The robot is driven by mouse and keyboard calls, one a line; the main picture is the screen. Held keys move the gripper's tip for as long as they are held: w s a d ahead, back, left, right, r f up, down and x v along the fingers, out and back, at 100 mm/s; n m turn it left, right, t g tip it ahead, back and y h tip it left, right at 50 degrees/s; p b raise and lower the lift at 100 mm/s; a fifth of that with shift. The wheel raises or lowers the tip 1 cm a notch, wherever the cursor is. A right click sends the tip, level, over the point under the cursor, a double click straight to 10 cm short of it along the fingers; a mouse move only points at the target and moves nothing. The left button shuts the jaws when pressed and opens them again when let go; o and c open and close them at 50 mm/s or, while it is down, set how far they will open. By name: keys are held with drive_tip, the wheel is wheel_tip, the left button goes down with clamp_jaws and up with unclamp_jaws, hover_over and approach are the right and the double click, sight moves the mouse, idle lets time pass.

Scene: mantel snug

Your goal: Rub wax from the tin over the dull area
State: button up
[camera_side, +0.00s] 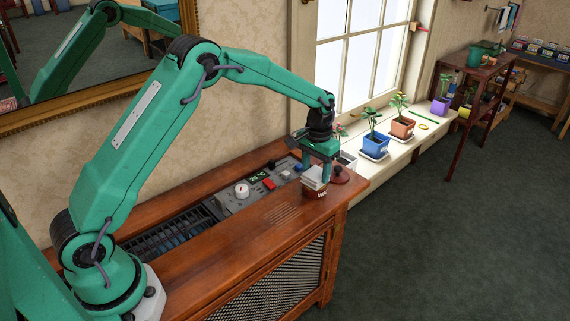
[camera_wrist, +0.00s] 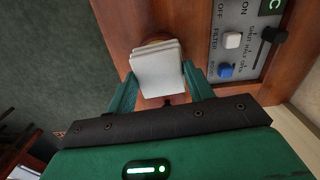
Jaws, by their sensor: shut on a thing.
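My gripper (camera_side: 318,160) is shut on a white folded cloth (camera_side: 316,176) near the right end of the wooden cabinet top. The cloth also shows between my green fingers in the wrist view (camera_wrist: 157,72). The wax tin (camera_side: 313,191), reddish-brown with pale lettering, stands directly under the cloth. The cloth hides most of the tin's top, so I cannot tell whether they touch. A dark red round piece (camera_side: 339,175) lies just right of the tin. The dull area (camera_side: 283,217) seems to be the patch of fine pale lines on the wood left of the tin.
A control panel (camera_side: 262,183) with knobs and buttons is set into the cabinet top (camera_side: 240,235) behind the dull area. A dark grille (camera_side: 168,238) lies to the left. Potted plants stand on the window sill (camera_side: 405,152) at the right. The cabinet's front edge drops to the carpet.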

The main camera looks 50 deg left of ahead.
sight(314, 174)
drive_tip(key=shift+f, duration=0.3)
idle(0.8)
drive_tip(key=shift+r, duration=0.15)
drive_tip(key=shift+r, duration=3.4)
drive_tip(key=shift+s+r, duration=0.35)
drive_tip(key=s+r+m, duration=0.1)
drive_tip(key=s+r, duration=0.2)
drive_tip(key=s, duration=0.4)
drive_tip(key=s+r, duration=0.4)
drive_tip(key=s, duration=0.3)
drive_tip(key=s+f, duration=0.3)
drive_tip(key=f, duration=0.7)
drive_tip(key=shift+s+d, duration=0.3)
drive_tip(key=shift+d, duration=0.1)
